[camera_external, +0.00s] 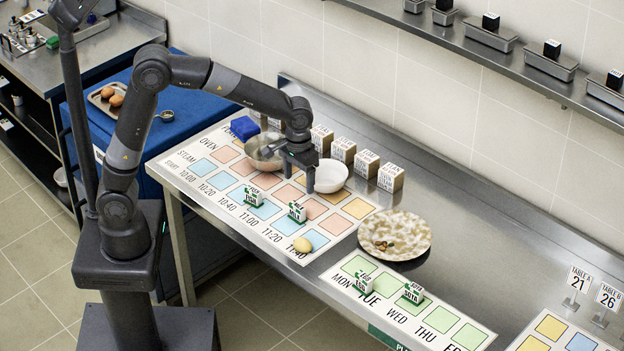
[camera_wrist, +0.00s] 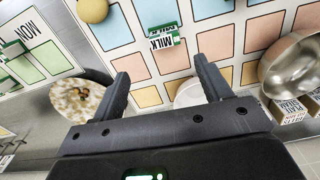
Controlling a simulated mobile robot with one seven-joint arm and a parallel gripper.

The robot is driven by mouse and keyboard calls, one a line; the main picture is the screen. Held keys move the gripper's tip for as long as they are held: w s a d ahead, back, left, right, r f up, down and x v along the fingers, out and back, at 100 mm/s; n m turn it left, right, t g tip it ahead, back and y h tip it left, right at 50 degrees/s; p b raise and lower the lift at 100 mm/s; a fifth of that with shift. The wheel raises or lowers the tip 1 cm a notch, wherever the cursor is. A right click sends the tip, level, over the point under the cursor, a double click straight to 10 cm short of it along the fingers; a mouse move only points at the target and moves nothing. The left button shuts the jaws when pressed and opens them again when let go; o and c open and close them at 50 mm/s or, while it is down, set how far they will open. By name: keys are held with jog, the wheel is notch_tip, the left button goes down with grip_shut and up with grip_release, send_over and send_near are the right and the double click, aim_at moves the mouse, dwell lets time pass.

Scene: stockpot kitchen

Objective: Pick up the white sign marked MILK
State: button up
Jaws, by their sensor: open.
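The white sign marked MILK (camera_wrist: 165,42), with green parts, stands on the coloured grid board in the wrist view, beyond the space between my fingertips. In the external view it appears to be the small green-and-white sign (camera_external: 298,213) nearest the yellow potato-like item; its lettering is too small there to be sure. My gripper (camera_external: 300,182) is open and empty above the board, behind that sign, near the white bowl. In the wrist view, the two fingers of my gripper (camera_wrist: 162,70) are spread apart, touching nothing visible.
A similar sign (camera_external: 253,197) stands to the left. The yellow item (camera_external: 302,244) lies in front. A white bowl (camera_external: 332,177), metal bowl (camera_external: 262,152) and several labelled boxes (camera_external: 367,164) stand behind. A speckled plate (camera_external: 394,236) is right. More signs (camera_external: 362,283) stand on the green-square board.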

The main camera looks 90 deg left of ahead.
send_over(297, 205)
jog(key=f, duration=0.5)
jog(key=shift+w+d+f, duration=0.25)
jog(key=shift+w+d, duration=0.05)
jog(key=shift+s+a+f, duration=0.1)
jog(key=shift+s+f, duration=0.05)
jog(key=shift+f, duration=1.2)
jog(key=shift+s+a+f, duration=0.1)
jog(key=shift+s+f, duration=0.05)
jog(key=shift+f, duration=1.2)
jog(key=shift+c, duration=0.3)
jog(key=c, duration=1)
jog(key=shift+r, duration=0.15)
